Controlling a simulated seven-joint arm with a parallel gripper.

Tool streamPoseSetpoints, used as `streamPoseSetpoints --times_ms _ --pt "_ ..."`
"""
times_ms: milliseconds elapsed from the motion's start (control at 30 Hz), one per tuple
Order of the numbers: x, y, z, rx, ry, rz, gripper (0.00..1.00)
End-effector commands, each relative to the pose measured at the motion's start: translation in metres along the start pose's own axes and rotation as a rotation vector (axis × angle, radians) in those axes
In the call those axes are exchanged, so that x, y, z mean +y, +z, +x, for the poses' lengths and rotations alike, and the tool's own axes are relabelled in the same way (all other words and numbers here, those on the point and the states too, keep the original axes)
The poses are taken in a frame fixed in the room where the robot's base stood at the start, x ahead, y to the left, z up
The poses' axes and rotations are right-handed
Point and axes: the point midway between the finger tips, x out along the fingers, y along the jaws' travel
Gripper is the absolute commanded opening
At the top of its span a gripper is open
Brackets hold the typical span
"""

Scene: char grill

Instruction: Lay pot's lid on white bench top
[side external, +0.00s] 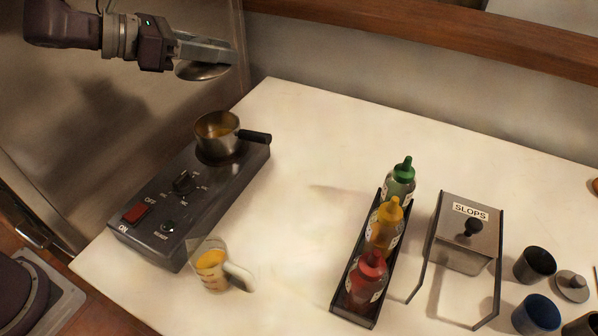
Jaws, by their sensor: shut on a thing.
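The pot (217,132) stands without a lid on the dark hot plate, with an orange-brown content visible inside and its black handle pointing right. My gripper (222,52) is at the upper left, raised well above the pot. It is shut on the pot's lid (203,71), a metal disc held just under the fingers, roughly level. The lid's knob is hidden by the fingers. The white bench top (300,150) lies below and to the right, apart from the lid.
The hot plate (205,190) has a red switch and knobs. A measuring jug (211,268) stands in front. A rack (352,298) of sauce bottles, a slops box (468,230) and several cups (535,264) occupy the right.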

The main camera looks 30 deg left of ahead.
Motion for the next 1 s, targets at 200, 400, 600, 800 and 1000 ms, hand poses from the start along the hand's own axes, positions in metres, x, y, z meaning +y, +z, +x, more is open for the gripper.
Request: streamPoseSetpoints --times_ms 200,400,600,800,1000 --pt "-0.009 0.031 -0.005 -0.001 -0.018 0.010 0.00" --pt "-0.041 0.040 0.018 0.000 -0.081 0.036 0.00" --pt "-0.090 0.051 0.045 0.001 -0.168 0.075 0.00" --pt "-0.147 0.061 0.068 0.000 -0.259 0.113 0.00" --pt "-0.193 0.066 0.081 -0.002 -0.326 0.139 0.00"
